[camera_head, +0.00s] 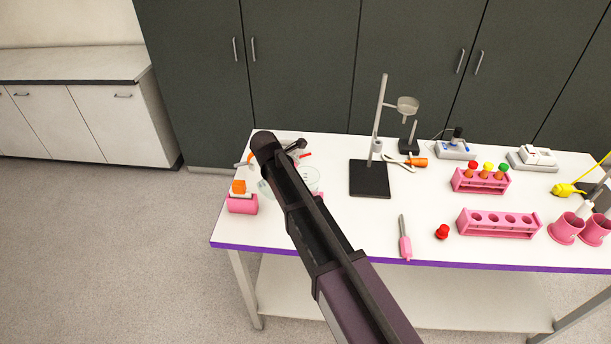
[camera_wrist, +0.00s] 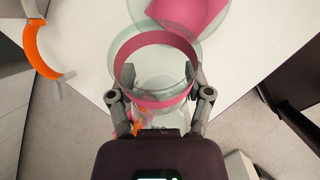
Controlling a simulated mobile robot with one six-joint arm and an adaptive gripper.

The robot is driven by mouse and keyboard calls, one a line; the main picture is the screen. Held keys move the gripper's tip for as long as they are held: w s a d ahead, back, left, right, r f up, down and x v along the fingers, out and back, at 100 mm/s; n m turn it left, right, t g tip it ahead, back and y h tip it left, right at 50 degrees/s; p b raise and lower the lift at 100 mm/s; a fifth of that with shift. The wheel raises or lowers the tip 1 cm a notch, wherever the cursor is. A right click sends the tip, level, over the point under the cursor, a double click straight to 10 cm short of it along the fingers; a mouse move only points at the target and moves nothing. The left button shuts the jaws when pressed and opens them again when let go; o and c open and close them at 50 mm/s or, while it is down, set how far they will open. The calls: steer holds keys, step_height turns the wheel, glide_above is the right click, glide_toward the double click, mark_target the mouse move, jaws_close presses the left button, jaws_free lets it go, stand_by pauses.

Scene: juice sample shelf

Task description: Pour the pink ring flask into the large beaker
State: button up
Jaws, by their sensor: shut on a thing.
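In the wrist view the clear glass flask with a pink ring (camera_wrist: 155,102) is between the two fingers of my gripper (camera_wrist: 157,84), which is shut on it. I look at the flask from its mouth side, and the fingers touch it on both sides. Just beyond it, at the top, is a wider clear glass vessel (camera_wrist: 222,28), likely the large beaker, with a pink area within its outline. The flask's rim overlaps it in the picture; I cannot tell the height gap.
A pink block with an orange-topped item (camera_head: 238,188) stands at the table's left edge. An orange curved piece (camera_wrist: 40,50) is left in the wrist view. A ring stand (camera_head: 370,180), pink tube racks (camera_head: 498,222) and a red cap (camera_head: 442,232) lie to the right.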

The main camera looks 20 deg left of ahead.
steer(key=shift+s+a+f+g+y+b, duration=0.15)
steer(key=shift+f+g+y+b, duration=0.3)
steer(key=shift+f, duration=0.4)
steer(key=shift+s+a+f+g+y, duration=0.15)
steer(key=shift+f+g+y, duration=0.2)
steer(key=shift+g+y, duration=0.25)
stand_by(1.0)
steer(key=shift+s+a+r+m+g+y+p, duration=0.15)
steer(key=shift+r+m+g+y+p, duration=0.15)
steer(key=shift+r+g+y+p, duration=0.25)
stand_by(0.8)
steer(key=shift+w+d+r+g+y, duration=0.25)
steer(key=shift+w+d+g+y, duration=0.2)
steer(key=shift+g, duration=0.25)
stand_by(0.7)
steer(key=shift+a+r+g+y, duration=0.1)
steer(key=shift+r+g+y, duration=0.3)
steer(key=shift+g+y, duration=0.2)
stand_by(2.2)
